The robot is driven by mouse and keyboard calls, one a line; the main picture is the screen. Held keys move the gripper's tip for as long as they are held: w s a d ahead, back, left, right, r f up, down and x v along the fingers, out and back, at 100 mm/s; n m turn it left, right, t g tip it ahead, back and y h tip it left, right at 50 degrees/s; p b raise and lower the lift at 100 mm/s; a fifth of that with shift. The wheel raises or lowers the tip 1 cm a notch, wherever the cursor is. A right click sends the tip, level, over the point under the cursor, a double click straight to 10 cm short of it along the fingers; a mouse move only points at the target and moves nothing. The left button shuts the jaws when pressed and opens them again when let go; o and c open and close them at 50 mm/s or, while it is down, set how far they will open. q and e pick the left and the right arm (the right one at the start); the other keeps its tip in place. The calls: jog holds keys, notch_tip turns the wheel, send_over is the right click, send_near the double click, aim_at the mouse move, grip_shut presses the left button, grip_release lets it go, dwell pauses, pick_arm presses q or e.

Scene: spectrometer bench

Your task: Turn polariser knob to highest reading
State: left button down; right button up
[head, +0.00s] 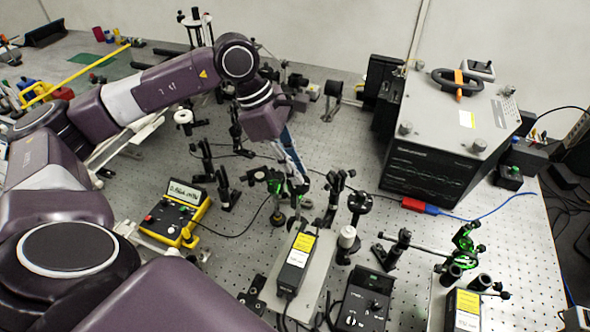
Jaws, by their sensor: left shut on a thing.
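My left arm reaches in from the left and its gripper (301,183) points down at the optics in the middle of the bench. Its fingers are shut at a small mount with a green glow (272,184). The polariser knob is mostly hidden by the fingers, and its angle cannot be read. The digits are too small to read surely. My right gripper is not in view.
A black laser module (297,262) with a yellow label stands in front of the gripper. A black control box (362,303) is at the front. Posts and mounts crowd around the gripper. A large grey instrument (450,130) stands at the right back. Cables cross the perforated bench.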

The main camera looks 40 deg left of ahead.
pick_arm(q)
jog(key=c, duration=1.9)
grip_release()
jog(key=shift+d, duration=0.1)
jog(key=shift+r, duration=0.1)
jog(key=v, duration=1.2)
